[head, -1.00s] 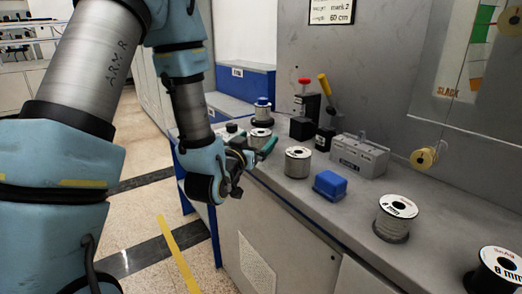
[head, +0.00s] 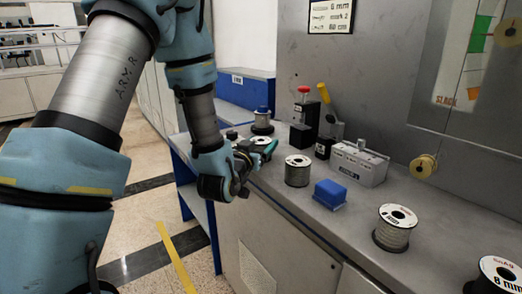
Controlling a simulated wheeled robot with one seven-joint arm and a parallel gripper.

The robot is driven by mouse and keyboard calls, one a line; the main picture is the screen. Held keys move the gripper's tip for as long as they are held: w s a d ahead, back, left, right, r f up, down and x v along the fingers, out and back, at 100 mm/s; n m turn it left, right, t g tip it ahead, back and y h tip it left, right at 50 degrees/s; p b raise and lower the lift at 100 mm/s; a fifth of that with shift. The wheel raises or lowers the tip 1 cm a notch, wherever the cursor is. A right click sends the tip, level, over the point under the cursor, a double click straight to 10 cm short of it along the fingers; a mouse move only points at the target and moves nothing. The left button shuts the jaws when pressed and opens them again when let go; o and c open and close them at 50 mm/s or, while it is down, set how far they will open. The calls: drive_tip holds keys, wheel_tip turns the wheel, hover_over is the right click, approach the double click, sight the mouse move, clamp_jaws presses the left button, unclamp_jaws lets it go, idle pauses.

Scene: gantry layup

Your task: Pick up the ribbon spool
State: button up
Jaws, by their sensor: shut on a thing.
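My gripper (head: 256,155) reaches over the left end of the grey bench top. It is shut on a small spool with a pale top (head: 261,141), at the teal tips of the jaws. The jaws and wrist hide most of this spool, so I cannot tell whether it touches the bench. Other wire spools stand upright on the bench: one just right of my gripper (head: 297,171), one further right (head: 395,228) and one marked 8 mm (head: 499,274) at the right edge.
A blue block (head: 330,194) and a grey box (head: 359,162) stand on the bench (head: 350,232). Behind are a red-topped device (head: 304,112), a yellow-handled lever (head: 327,99) and a blue-topped spool (head: 262,122). A yellow reel (head: 424,167) is near the wall panel.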

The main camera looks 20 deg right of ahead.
clamp_jaws()
idle(0.5)
